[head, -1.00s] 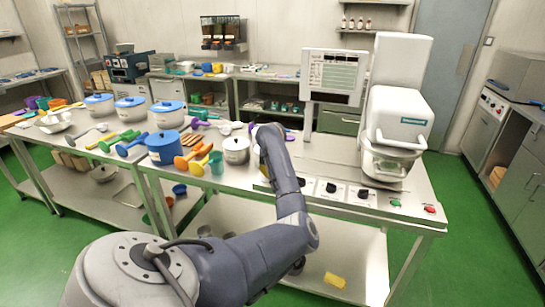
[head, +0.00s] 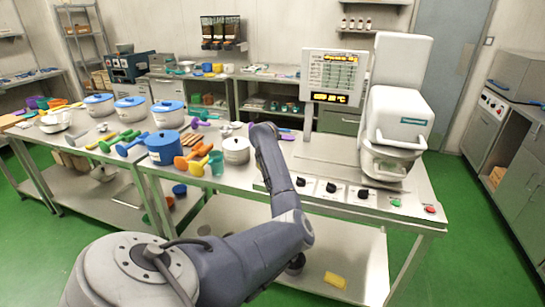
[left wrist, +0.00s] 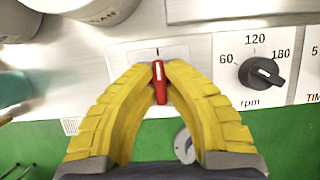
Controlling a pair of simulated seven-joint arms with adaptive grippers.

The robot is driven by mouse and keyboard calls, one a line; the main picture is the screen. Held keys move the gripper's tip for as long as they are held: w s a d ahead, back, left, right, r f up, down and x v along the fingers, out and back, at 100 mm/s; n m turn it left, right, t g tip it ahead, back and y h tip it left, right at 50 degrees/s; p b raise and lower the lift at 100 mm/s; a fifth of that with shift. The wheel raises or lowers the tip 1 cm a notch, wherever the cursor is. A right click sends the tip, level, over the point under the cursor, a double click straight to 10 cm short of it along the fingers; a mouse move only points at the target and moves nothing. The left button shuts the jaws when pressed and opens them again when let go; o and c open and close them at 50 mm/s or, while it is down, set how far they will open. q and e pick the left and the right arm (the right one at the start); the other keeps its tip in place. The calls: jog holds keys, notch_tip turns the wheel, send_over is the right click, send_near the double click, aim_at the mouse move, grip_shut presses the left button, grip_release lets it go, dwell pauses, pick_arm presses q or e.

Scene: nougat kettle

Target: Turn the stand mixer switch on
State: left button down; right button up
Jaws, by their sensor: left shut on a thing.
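The red switch (left wrist: 161,88) sits on the metal control panel (left wrist: 215,60) in the left wrist view, below a small dark mark, with its handle pointing nearly straight up and down. My left gripper (left wrist: 160,68) has its yellow fingers closed around the switch, one on each side. In the head view my left arm hides the switch and the gripper. The white stand mixer (head: 400,110) stands on the right of the table. Its display board (head: 333,75) shows lit yellow segments. My right gripper is not in view.
A black rpm knob (left wrist: 262,73) is right of the switch. A green button (head: 396,202) and a red button (head: 430,209) are at the panel's right end.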

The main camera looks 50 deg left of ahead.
pick_arm(q)
jog(key=c, duration=1.5)
grip_release()
jog(key=shift+o, duration=0.2)
jog(key=shift+r, duration=0.1)
jog(key=v, duration=1.2)
jog(key=shift+d, duration=0.1)
